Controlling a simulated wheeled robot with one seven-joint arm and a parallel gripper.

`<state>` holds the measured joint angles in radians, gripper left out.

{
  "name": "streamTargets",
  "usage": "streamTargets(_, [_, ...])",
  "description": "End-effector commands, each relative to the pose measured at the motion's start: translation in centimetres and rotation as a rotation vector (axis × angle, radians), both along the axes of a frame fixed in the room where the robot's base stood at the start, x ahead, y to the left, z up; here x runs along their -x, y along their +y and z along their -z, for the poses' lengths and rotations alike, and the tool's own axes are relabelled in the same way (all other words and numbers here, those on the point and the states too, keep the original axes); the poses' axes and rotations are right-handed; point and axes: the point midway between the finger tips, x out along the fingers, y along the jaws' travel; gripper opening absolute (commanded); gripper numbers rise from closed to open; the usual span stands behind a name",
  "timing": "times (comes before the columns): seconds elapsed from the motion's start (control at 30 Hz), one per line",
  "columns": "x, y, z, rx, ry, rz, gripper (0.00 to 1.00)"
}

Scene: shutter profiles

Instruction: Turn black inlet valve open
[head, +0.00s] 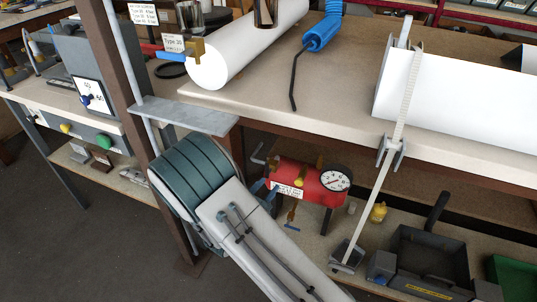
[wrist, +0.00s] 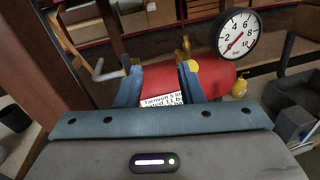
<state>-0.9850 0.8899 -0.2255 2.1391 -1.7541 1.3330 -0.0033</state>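A red tank (head: 305,180) with a white label and a round dial gauge (head: 336,179) sits on the lower shelf. The tank (wrist: 215,78) and gauge (wrist: 238,34) also show in the wrist view. A bent grey rod (wrist: 104,70) stands at the tank's left end. A brass fitting (wrist: 186,46) is on the tank's far side. I cannot make out a clearly black valve handle; part of the tank is hidden behind my fingers. My gripper (wrist: 161,75) is open, its two blue fingers apart with the tank and label showing between and beyond them. Contact cannot be told.
A brown post (head: 135,120) stands left of my arm. The bench top (head: 250,90) overhangs the tank. A strap (head: 375,185) hangs right of it. A yellow bottle (head: 378,212) and a dark tray (head: 430,260) lie to the right on the shelf.

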Motion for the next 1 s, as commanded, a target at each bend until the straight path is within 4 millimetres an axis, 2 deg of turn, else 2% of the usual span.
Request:
streamTargets(0.03, [0.0, 1.4, 0.2, 0.035, 0.002, -0.058, 0.35])
streamTargets(0.1, [0.0, 2.9, 0.6, 0.068, 0.000, -0.119, 0.35])
streamTargets(0.27, [-0.3, 4.2, 1.2, 0.098, -0.003, -0.177, 0.35])
streamTargets(0.47, [-3.0, 3.1, 1.3, 0.097, -0.005, -0.174, 0.35])
streamTargets(0.8, [-9.7, 0.7, 1.3, 0.096, -0.005, -0.174, 0.35])
streamTargets(1.0, [-12.1, -0.1, 1.3, 0.096, -0.002, -0.175, 0.35])
